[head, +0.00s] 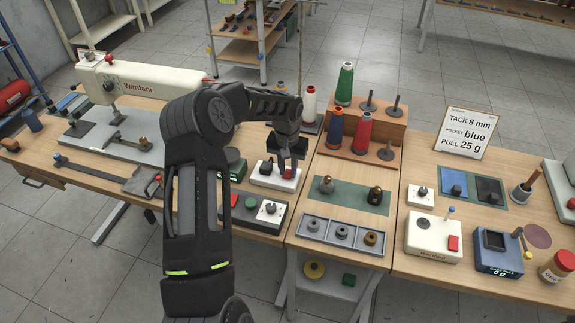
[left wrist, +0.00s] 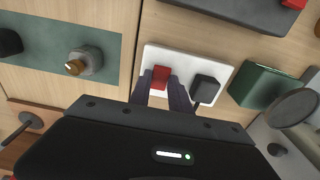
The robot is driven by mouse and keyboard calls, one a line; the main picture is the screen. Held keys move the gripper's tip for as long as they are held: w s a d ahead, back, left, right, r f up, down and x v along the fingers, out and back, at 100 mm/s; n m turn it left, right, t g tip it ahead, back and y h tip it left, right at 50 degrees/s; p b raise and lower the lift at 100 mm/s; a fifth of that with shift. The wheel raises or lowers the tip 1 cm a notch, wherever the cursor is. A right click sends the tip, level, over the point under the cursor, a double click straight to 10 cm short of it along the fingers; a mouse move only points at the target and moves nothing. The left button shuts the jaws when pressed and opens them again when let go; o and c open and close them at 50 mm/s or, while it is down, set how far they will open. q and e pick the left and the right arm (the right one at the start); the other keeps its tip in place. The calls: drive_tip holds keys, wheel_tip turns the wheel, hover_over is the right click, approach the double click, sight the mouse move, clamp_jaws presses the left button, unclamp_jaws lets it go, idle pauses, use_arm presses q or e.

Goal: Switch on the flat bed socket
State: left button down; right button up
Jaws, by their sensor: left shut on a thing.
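The flat bed socket (head: 262,180) is a white plate lying on the bench in front of the sewing machine. It also shows in the left wrist view (left wrist: 153,55), with a red rocker switch (left wrist: 160,76) and a black plug (left wrist: 206,88) on it. My left gripper (head: 288,161) reaches down over the switch end of the plate. In the left wrist view its two fingers (left wrist: 162,88) stand on either side of the red switch, closed on it. The fingers partly hide the switch, so its position cannot be told. My right gripper is not in view.
The sewing machine (head: 145,80) stands to the left. A dark green box (left wrist: 264,86) is close beside the socket. A dark control box (head: 245,220) lies nearer, and a thread stand (head: 382,130) with cones is to the right. A grey tray (head: 340,249) lies at the front.

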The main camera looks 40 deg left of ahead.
sight(288, 175)
use_arm(q)
drive_tip(key=shift+w, duration=0.1)
drive_tip(key=c, duration=1.2)
unclamp_jaws()
drive_tip(key=shift+r, duration=0.55)
wheel_tip(288, 175, up, 7)
drive_tip(key=b, duration=0.2)
drive_tip(key=shift+f, duration=0.15)
